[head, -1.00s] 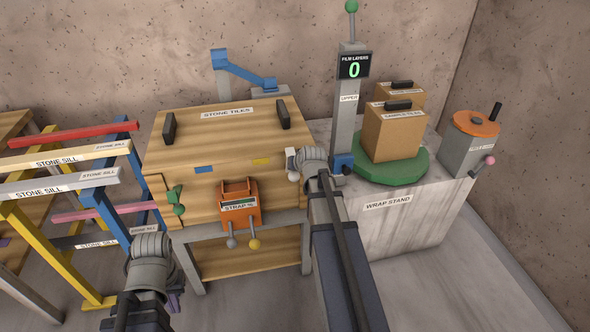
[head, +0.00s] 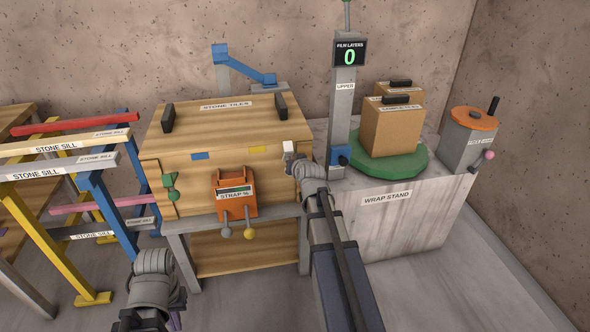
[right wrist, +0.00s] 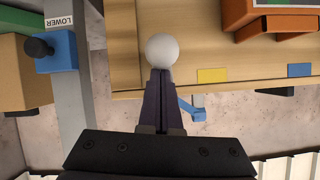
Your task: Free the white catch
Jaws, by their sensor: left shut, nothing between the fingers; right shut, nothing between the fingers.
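The white catch (head: 288,147) is at the right end of the front of the wooden crate (head: 219,145), just below the lid edge. In the right wrist view its round white end (right wrist: 162,50) is straight ahead of the fingertips. My right gripper (right wrist: 160,72) is shut with its tips right at the white end; they overlap in view, and I cannot tell whether they touch. In the head view its fingers are mostly hidden by my wrist. My left gripper (head: 177,319) is shut and empty, low in front of the crate's left side, partly cut off.
An orange strap unit (head: 236,195) with two levers hangs on the crate front; a green catch (head: 171,188) is to its left. The wrap stand (head: 400,220) with its post (head: 341,110) stands close right of my right arm. Sill racks (head: 60,215) stand left.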

